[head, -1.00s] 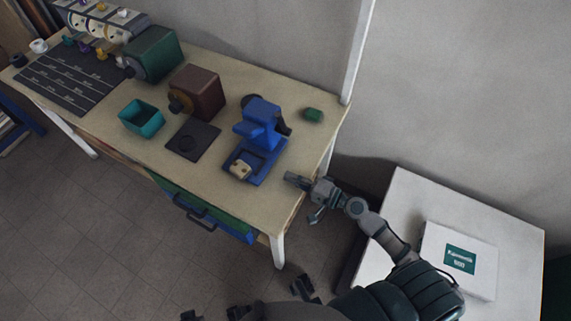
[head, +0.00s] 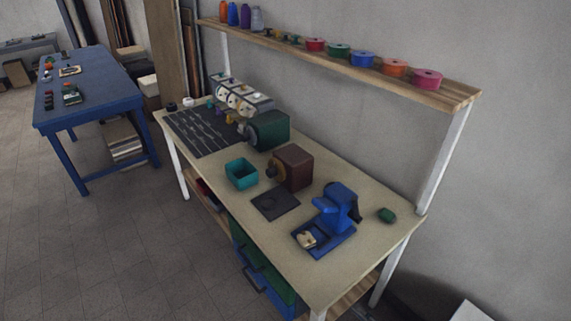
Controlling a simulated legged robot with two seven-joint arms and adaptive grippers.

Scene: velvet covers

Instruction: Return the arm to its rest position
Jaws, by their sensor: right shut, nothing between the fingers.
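My right gripper (head: 358,313) only just shows at the bottom edge of the head view, in front of the wooden workbench's near right leg. It is shut and empty. Most of it and its arm are below the picture. My left gripper is out of view. The wooden workbench (head: 315,275) stands across the middle. On it, a blue press-like device (head: 335,215) with a small beige piece (head: 306,240) on its base stands near the right end, apart from my gripper.
A shelf (head: 465,95) with spools hangs above. A blue table (head: 90,100) stands at the left. Floor (head: 110,250) at lower left is clear.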

